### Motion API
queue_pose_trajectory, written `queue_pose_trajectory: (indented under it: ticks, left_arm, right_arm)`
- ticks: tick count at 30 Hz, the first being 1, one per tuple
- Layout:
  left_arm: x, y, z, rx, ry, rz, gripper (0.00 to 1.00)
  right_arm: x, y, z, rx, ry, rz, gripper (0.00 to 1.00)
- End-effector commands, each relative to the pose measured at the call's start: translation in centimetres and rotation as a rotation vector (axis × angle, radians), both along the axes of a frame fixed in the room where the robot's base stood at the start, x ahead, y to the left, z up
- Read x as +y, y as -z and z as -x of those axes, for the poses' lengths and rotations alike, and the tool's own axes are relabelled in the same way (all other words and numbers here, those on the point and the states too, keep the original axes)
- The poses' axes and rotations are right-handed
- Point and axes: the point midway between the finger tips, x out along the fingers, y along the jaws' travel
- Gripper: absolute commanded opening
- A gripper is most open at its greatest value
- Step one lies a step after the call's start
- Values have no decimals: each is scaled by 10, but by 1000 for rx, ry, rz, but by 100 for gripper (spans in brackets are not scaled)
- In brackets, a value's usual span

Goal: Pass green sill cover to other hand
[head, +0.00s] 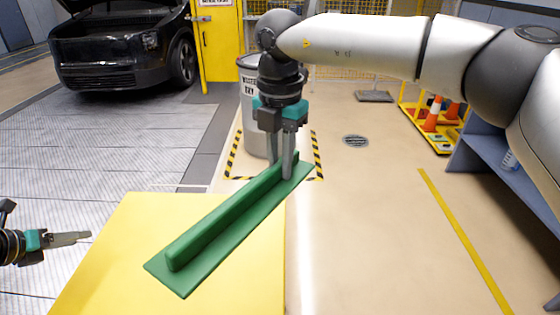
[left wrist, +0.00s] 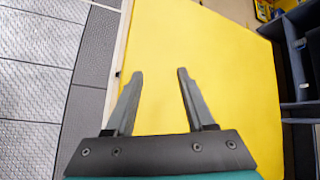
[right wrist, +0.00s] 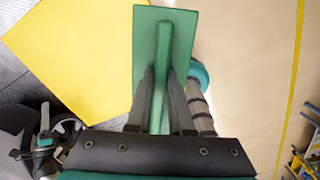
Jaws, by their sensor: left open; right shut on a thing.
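The green sill cover (head: 225,228) is a long flat strip with a raised rib along its middle. My right gripper (head: 289,168) is shut on the rib near the cover's far right end and holds it above the yellow surface. In the right wrist view the cover (right wrist: 178,35) runs away from the fingers (right wrist: 161,100), which sit on both sides of the rib. My left gripper (head: 86,236) is at the far left of the head view, apart from the cover's near left end. In the left wrist view its fingers (left wrist: 160,75) are spread and empty.
A yellow-topped surface (head: 110,225) lies below the cover. A grey drum (head: 250,110) stands behind, inside striped floor marking. A black car (head: 120,45) is at the back left. A blue shelf (head: 500,165) and traffic cones (head: 432,115) are at right. Open floor lies right of the yellow surface.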

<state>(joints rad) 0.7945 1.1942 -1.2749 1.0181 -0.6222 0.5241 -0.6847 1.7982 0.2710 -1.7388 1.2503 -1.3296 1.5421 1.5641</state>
Motion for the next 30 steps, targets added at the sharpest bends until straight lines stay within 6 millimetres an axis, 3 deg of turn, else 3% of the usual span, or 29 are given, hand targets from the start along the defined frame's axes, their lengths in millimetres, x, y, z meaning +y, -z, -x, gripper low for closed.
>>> queue_pose_trajectory:
  ticks: [1, 9, 15, 17, 19, 23, 30]
  left_arm:
    - [23, 13, 16, 38, -72, -12, 54]
    - [132, 59, 103, 174, -459, -75, 54]
    - [200, 83, 175, 220, -750, -128, 54]
    - [213, 96, 199, 225, -846, -133, 54]
    - [209, 124, 218, 226, -952, -102, 54]
    - [168, 177, 226, 230, -1059, 11, 54]
    - [71, 262, 248, 288, -1202, 220, 54]
  right_arm:
    - [0, 0, 0, -1, 0, -1, 0]
    - [0, 0, 0, -1, 0, -1, 0]
    - [0, 0, 0, -1, 0, -1, 0]
    - [0, 0, 0, -1, 0, -1, 0]
    - [0, 0, 0, -1, 0, -1, 0]
    - [0, 0, 0, -1, 0, -1, 0]
    - [0, 0, 0, -1, 0, -1, 0]
